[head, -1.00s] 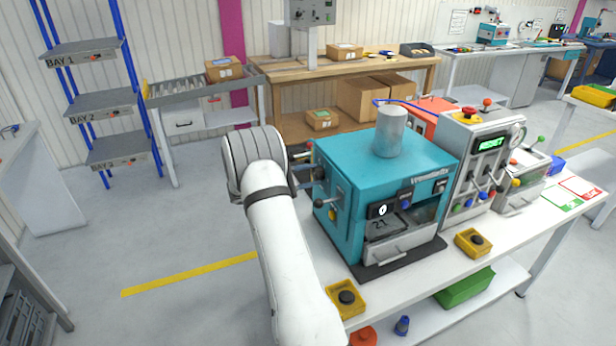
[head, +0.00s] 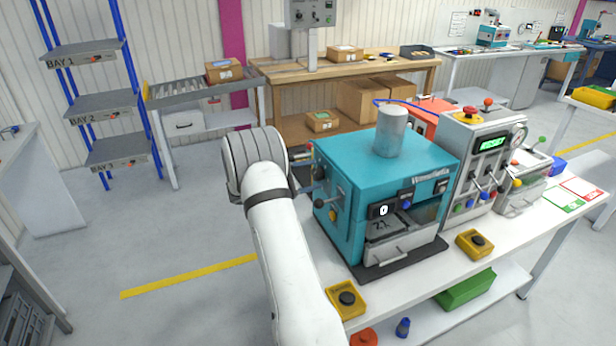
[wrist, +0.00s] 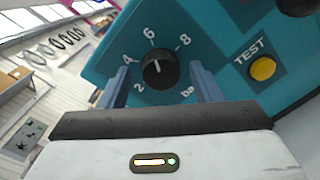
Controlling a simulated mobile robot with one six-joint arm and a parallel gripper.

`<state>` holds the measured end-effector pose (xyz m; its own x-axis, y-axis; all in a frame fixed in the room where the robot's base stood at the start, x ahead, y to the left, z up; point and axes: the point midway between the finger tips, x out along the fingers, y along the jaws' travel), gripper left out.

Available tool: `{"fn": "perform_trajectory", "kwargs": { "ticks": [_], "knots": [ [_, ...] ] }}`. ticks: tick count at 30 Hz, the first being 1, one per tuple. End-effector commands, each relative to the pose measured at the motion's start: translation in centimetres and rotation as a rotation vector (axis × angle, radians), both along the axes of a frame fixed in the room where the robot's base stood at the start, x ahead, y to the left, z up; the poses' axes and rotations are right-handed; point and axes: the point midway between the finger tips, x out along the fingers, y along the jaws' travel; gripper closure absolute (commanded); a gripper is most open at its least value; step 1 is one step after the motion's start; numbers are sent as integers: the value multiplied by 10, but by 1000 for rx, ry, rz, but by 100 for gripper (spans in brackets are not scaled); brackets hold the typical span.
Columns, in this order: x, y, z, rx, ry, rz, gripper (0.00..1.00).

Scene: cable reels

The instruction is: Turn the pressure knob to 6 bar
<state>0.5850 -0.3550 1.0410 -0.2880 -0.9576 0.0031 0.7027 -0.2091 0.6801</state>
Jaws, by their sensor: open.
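The pressure knob (wrist: 159,72) is a round black dial on a teal panel, in the middle of the wrist view. White figures 2, 4, 6 and 8 and partly hidden "bar" lettering surround it. Its white pointer line points up, toward the 6. My gripper (wrist: 159,80) is open, with one blue-grey finger on each side of the knob and a visible gap to it. In the head view the teal machine (head: 375,160) stands on the white bench, with my arm reaching its left side.
A yellow TEST button (wrist: 263,68) sits right of the knob, and a dark round part (wrist: 297,4) is at the top edge. A grey control unit (head: 480,160) with levers stands right of the machine. Yellow button boxes (head: 346,299) sit along the bench front.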

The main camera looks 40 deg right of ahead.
Motion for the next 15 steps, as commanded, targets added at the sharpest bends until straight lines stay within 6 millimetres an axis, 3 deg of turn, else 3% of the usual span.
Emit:
{"fn": "perform_trajectory", "kwargs": {
  "ticks": [5,15],
  "knots": [
    [2,5,-1,0,0,1,42],
    [19,57,-2,0,-1,3,42]
  ]
}}
